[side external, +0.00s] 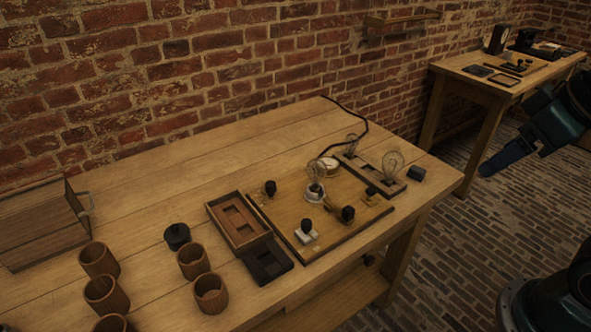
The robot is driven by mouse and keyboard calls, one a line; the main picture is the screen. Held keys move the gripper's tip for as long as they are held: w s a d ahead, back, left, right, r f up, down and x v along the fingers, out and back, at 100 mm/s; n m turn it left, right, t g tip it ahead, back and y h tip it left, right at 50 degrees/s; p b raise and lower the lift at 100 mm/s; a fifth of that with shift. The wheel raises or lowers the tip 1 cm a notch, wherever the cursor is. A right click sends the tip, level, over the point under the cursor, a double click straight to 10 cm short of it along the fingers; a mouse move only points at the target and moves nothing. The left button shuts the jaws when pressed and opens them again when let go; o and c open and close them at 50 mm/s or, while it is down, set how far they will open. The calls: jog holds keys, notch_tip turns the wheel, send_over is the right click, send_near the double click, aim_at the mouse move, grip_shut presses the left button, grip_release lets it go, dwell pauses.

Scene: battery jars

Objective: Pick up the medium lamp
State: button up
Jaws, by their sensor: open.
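Three clear glass lamps show on the table. One lamp (393,162) stands upright at the right end of a dark rack (371,172) and looks the largest. A smaller lamp (352,142) stands at the rack's far left end. Another lamp (316,188) stands on a white base on the wooden circuit board (345,228). Which of them is the medium one I cannot tell for sure. My gripper (490,168) is open and empty at the right edge, over the brick floor, clear of the table and apart from all the lamps.
A small dark block (416,173) sits right of the rack. A black cable (360,112) curves behind.

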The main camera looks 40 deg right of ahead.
jog(key=w+a+r+n, duration=0.1)
jog(key=w+r+n, duration=0.1)
jog(key=w, duration=0.5)
jog(key=n+g+y, duration=0.3)
jog(key=n+y, duration=0.1)
jog(key=n, duration=0.5)
send_over(322, 163)
jog(key=s+d, duration=0.2)
jog(key=d, duration=0.1)
notch_tip(322, 163, down, 11)
jog(key=shift+w+f, duration=0.15)
jog(key=shift+f, duration=0.35)
jog(key=shift+x, duration=4.3)
jog(key=shift+f, duration=0.1)
